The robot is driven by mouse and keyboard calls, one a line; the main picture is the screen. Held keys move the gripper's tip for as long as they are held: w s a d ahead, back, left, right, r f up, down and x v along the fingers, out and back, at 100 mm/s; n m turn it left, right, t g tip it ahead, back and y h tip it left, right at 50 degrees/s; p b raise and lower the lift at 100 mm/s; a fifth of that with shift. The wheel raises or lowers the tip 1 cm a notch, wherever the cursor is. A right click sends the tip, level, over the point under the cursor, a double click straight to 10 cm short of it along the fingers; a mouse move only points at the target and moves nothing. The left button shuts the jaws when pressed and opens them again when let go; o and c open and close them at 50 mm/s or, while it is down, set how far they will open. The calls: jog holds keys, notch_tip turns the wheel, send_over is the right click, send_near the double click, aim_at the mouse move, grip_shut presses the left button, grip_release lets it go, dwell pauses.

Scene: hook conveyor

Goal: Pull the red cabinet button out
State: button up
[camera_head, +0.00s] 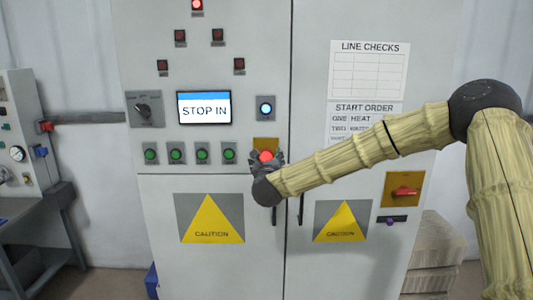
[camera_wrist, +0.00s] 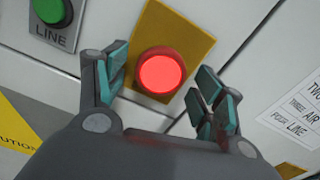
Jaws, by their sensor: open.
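The red cabinet button (camera_head: 266,155) is lit and sits on a yellow plate (camera_head: 265,143) on the grey cabinet, right of the green buttons. In the wrist view the red button (camera_wrist: 161,73) shows in full on its yellow plate (camera_wrist: 183,25). My gripper (camera_head: 268,161) is at the button in the head view and hides part of it. In the wrist view my gripper (camera_wrist: 160,82) is open, with one finger on each side of the button. I cannot tell whether the fingers touch it. The display (camera_head: 204,108) reads STOP IN.
Several green buttons (camera_head: 175,153) sit in a row left of the red button. A blue-lit button (camera_head: 265,109) is above it. A rotary switch (camera_head: 144,109) is at the left, and a red handle (camera_head: 404,191) is at the right. Door handles (camera_head: 300,210) are below.

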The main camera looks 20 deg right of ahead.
jog(key=shift+p+x, duration=0.3)
jog(key=shift+x, duration=0.65)
